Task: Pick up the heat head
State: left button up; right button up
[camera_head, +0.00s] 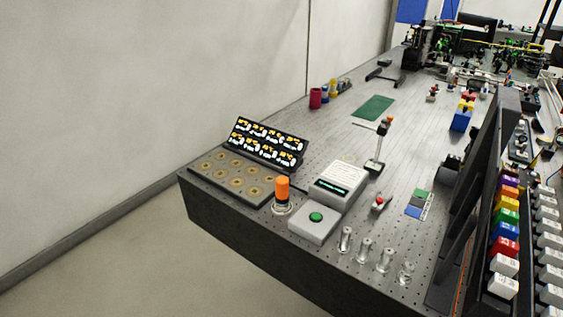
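No part is plainly labelled as the heat head. One candidate is an upright orange-capped cylinder (282,189) on a clear or metallic round base, at the front of the grey bench (260,233). Another is a small orange and black head (384,126) on top of a thin post stand further back. I cannot tell from this view which of them it is. Both stand free, with nothing holding them. Neither of my grippers shows in the head view.
Around the orange-capped cylinder are a plate with round wells (236,177), a tilted black display (267,143), a white instrument (339,183) and a green-button box (315,220). Several glass vials (364,249) line the front edge.

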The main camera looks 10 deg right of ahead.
aim_at(282, 202)
jog(key=z, duration=0.65)
jog(key=k+j+z, duration=0.1)
jog(key=j+z, duration=0.25)
jog(key=k+j+z, duration=0.1)
jog(key=j+z, duration=0.2)
jog(key=k+j+z, duration=0.2)
jog(key=j+z, duration=0.15)
jog(key=k+j+z, duration=0.3)
jog(key=i+j, duration=0.05)
jog(key=i, duration=0.05)
